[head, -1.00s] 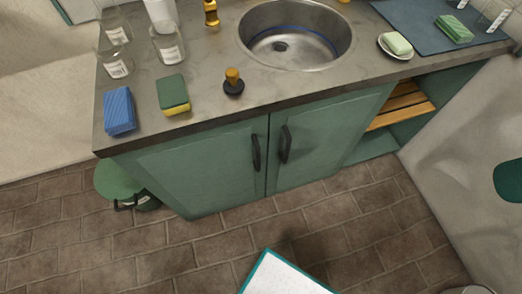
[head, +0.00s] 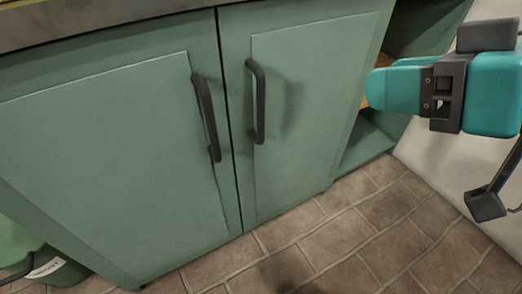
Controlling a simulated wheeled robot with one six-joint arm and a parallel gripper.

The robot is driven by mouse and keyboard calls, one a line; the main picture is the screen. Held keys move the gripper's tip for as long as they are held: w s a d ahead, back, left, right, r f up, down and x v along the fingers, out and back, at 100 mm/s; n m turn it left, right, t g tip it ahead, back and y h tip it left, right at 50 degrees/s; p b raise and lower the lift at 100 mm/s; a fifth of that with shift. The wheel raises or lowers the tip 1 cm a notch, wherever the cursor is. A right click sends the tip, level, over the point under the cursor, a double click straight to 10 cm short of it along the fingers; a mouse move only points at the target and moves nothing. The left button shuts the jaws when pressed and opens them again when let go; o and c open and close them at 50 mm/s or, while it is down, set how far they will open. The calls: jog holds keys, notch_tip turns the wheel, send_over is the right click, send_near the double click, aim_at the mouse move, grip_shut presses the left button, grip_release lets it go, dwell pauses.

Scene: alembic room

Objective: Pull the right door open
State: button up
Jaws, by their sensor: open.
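The right door (head: 315,125) of the green cabinet is closed, its inner edge along the dark seam beside the left door (head: 125,150). Its black vertical bar handle (head: 260,105) is near that seam, and the left door's handle (head: 208,120) stands just left of it. My gripper (head: 490,202) is partly in view at the right edge, below my teal and dark arm links. It is open, to the right of the right door and apart from its handle. Part of it is cut off by the frame.
An open shelf bay (head: 418,40) lies right of the right door, partly behind my arm. A green bin (head: 40,258) stands at the lower left. A pale wall is at the right. The brick-tiled floor (head: 345,240) before the doors is clear.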

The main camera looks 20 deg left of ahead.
notch_tip(320, 180, down, 14)
jog(key=a+n+t+y+b, duration=0.1)
jog(key=a+t+y+b, duration=0.15)
jog(key=b, duration=1.45)
jog(key=y+p, duration=0.1)
jog(key=p, duration=0.8)
send_near(264, 109)
jog(key=shift+t, duration=0.35)
jog(key=p+x, duration=0.2)
jog(key=x, duration=0.1)
jog(key=p+x, duration=0.2)
jog(key=x, duration=0.1)
jog(key=p+x, duration=0.3)
jog(key=shift+s+a, duration=0.15)
jog(key=shift+a, duration=0.15)
jog(key=shift+w+a+f, duration=0.15)
jog(key=shift+w+a, duration=0.2)
jog(key=shift+a, duration=0.2)
grip_shut()
